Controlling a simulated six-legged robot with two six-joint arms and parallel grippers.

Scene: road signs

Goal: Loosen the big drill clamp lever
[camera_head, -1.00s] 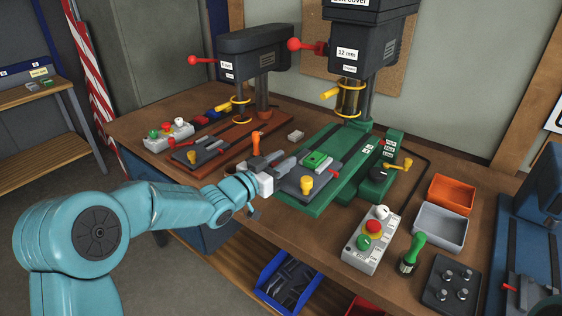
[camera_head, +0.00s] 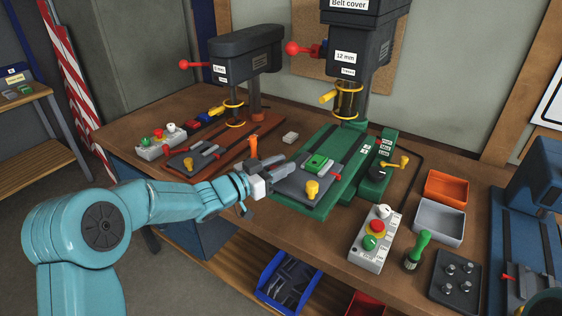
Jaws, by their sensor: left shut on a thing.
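The big drill (camera_head: 357,62), labelled 12 mm, stands on a green base (camera_head: 340,188) with a grey vise (camera_head: 300,186) on it. An upright orange lever handle (camera_head: 253,147) shows at the left of this base, just behind my left gripper (camera_head: 274,168). I take it for the clamp lever, but no label on it is readable. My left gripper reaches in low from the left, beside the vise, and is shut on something. Its fingers hide most of the grip, so the contact with the lever is not clear. My right gripper is not in view.
A smaller drill (camera_head: 240,55) stands on a brown base at the left. A control box (camera_head: 376,238) with red and green buttons, a green-handled brush (camera_head: 416,250), an orange bin (camera_head: 446,188) and a grey bin (camera_head: 439,223) are at right.

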